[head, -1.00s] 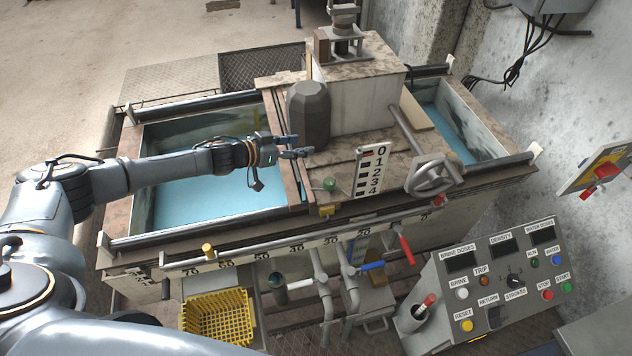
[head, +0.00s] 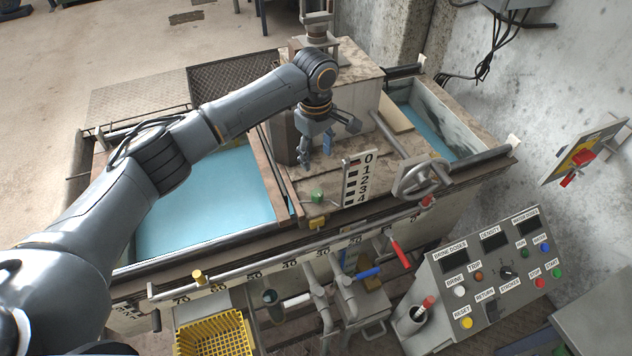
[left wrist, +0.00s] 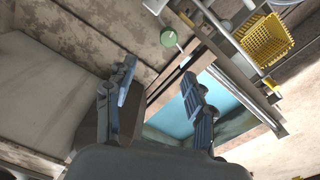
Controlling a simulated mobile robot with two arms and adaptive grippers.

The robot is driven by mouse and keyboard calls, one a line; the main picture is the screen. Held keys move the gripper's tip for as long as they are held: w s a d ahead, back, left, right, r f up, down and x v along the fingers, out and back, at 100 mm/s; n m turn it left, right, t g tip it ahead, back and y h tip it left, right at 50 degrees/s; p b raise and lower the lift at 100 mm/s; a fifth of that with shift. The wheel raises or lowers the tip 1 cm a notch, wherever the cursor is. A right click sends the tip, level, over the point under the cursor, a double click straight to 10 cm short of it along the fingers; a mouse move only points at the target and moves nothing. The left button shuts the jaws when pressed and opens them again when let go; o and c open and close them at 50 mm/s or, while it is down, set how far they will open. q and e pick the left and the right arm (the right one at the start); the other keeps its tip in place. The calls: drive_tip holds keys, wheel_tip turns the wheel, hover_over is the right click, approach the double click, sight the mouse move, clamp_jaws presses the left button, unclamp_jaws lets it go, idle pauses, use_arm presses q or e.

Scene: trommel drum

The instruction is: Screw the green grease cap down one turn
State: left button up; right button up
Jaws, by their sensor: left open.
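The green grease cap (head: 317,197) sits on the brown top plate of the machine, just left of the numbered 0–4 scale (head: 357,180). In the left wrist view the cap (left wrist: 168,38) is a round green disc beyond the fingertips. My left gripper (head: 315,153) points down above the plate, behind the cap in the head view and apart from it. Its two fingers (left wrist: 158,75) are spread with nothing between them. My right gripper is in neither current view.
A handwheel (head: 424,179) stands right of the scale. A dark faceted block (head: 280,140) is partly hidden behind my left gripper. Blue liquid (head: 210,205) fills the tank at left. A yellow basket (head: 215,335) and a control panel (head: 485,275) are in front.

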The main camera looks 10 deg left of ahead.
use_arm(q)
hover_over(317, 192)
wheel_tip(317, 192, down, 4)
drive_tip(key=shift+r, duration=0.1)
wheel_tip(317, 192, down, 9)
use_arm(e)
drive_tip(key=shift+s+d+f, duration=0.1)
drive_tip(key=shift+s+f, duration=0.15)
drive_tip(key=shift+s, duration=0.45)
use_arm(q)
drive_tip(key=shift+c, duration=0.8)
clamp_jaws()
use_arm(e)
drive_tip(key=shift+s+r, duration=0.15)
drive_tip(key=shift+s, duration=0.15)
